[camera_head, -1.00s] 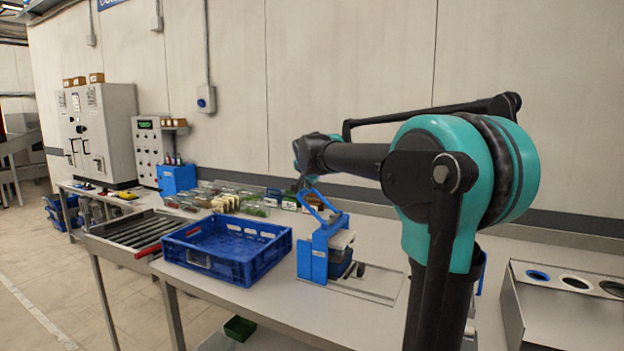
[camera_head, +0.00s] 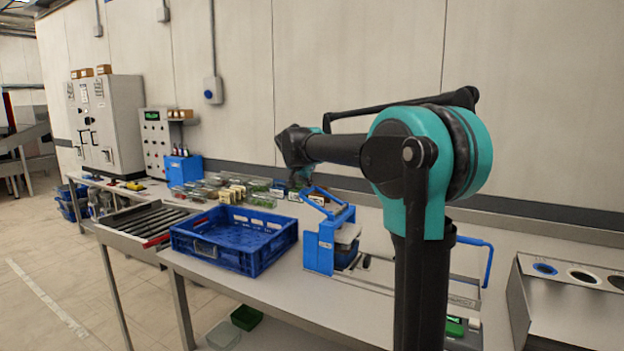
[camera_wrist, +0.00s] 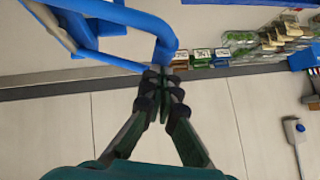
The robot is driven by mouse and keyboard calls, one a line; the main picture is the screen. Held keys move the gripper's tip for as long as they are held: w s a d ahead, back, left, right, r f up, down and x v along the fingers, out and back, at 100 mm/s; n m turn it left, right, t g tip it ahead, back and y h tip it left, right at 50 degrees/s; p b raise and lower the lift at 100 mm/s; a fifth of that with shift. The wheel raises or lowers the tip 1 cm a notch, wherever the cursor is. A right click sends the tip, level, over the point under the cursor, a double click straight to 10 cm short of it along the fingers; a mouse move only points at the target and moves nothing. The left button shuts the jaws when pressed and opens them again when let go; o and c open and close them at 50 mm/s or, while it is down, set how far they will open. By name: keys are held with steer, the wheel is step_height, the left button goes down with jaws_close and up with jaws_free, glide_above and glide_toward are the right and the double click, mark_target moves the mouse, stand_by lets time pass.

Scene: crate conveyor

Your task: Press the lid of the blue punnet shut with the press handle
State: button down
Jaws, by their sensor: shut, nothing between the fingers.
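The blue press (camera_head: 321,250) stands on the bench right of the blue crate. Its blue handle (camera_head: 326,207) is raised and tilted above the frame. A blue punnet (camera_head: 345,259) sits under the press's pale plate, partly hidden, so I cannot tell how its lid lies. My gripper (camera_head: 299,181) is just behind the handle's upper end. In the wrist view my gripper (camera_wrist: 164,74) is shut and empty, its tips close to the handle's crossbar (camera_wrist: 165,52). I cannot tell whether they touch.
The empty blue crate (camera_head: 232,254) and a roller conveyor (camera_head: 150,219) lie to the left. Several filled punnets (camera_head: 262,199) stand behind. A second blue handle (camera_head: 487,262) is to the right, beside a steel bin with round holes (camera_head: 570,310).

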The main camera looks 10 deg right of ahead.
step_height(320, 180, down, 8)
steer(key=w+a+n+g+h, duration=0.1)
steer(key=a+n+g+h, duration=0.1)
steer(key=g+h, duration=0.1)
steer(key=shift+w+a+r+n+h, duration=0.2)
steer(key=shift+a+n+h, duration=0.1)
steer(key=shift+h, duration=0.3)
steer(key=shift+d, duration=0.1)
